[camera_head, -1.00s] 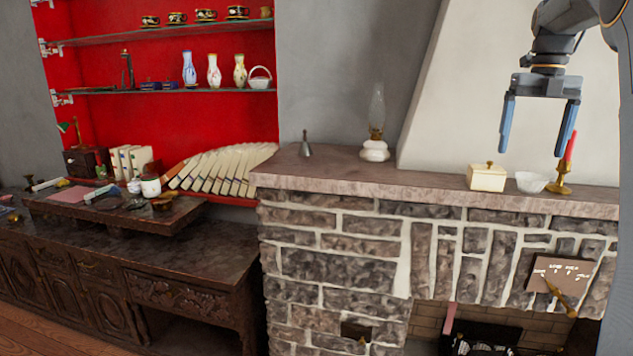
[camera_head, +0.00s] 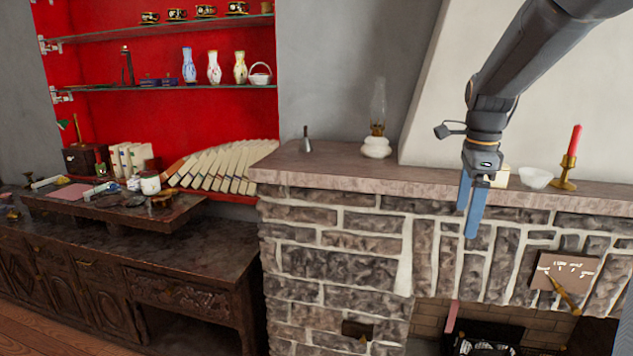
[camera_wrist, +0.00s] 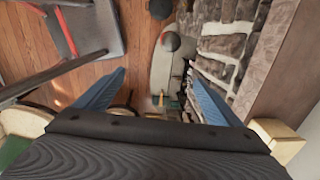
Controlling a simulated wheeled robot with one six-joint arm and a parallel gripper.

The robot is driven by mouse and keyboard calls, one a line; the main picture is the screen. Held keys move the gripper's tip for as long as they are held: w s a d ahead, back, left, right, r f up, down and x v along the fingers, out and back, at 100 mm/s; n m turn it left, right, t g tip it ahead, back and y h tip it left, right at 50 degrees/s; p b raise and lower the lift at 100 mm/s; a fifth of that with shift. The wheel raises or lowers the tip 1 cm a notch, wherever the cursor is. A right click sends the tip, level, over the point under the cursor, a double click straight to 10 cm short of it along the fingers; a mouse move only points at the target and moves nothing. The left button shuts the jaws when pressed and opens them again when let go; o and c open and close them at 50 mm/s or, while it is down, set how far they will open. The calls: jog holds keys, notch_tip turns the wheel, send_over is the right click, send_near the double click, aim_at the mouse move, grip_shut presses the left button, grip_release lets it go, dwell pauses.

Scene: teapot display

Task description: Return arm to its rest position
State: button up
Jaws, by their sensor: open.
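My gripper (camera_head: 472,205) hangs in front of the mantel's edge at the right of the head view, its two blue fingers pointing down. In the wrist view my gripper (camera_wrist: 160,98) has its fingers wide apart with nothing between them. Beyond them lie the wood floor and the stone wall's foot. My arm comes down from the upper right. It hides most of a cream box (camera_head: 502,177) on the mantel. A cream box corner also shows at the right of the wrist view (camera_wrist: 278,138).
The stone mantel (camera_head: 330,168) carries an oil lamp (camera_head: 377,146), a small metal bell (camera_head: 305,143), a white bowl (camera_head: 534,177) and a red candle in a brass holder (camera_head: 565,175). A dark sideboard (camera_head: 190,260) stands left. In the wrist view a chair (camera_wrist: 85,40) stands on the floor.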

jog(key=s+a+f+n+b, duration=0.1)
jog(key=s+a+f+n, duration=0.6)
jog(key=s+f+n, duration=0.2)
jog(key=s+a+f+n, duration=0.7)
jog(key=s+f+n, duration=0.1)
jog(key=s+n, duration=0.3)
jog(key=shift+f+n+t+b, duration=0.35)
jog(key=shift+n+t, duration=0.05)
jog(key=shift+n, duration=0.3)
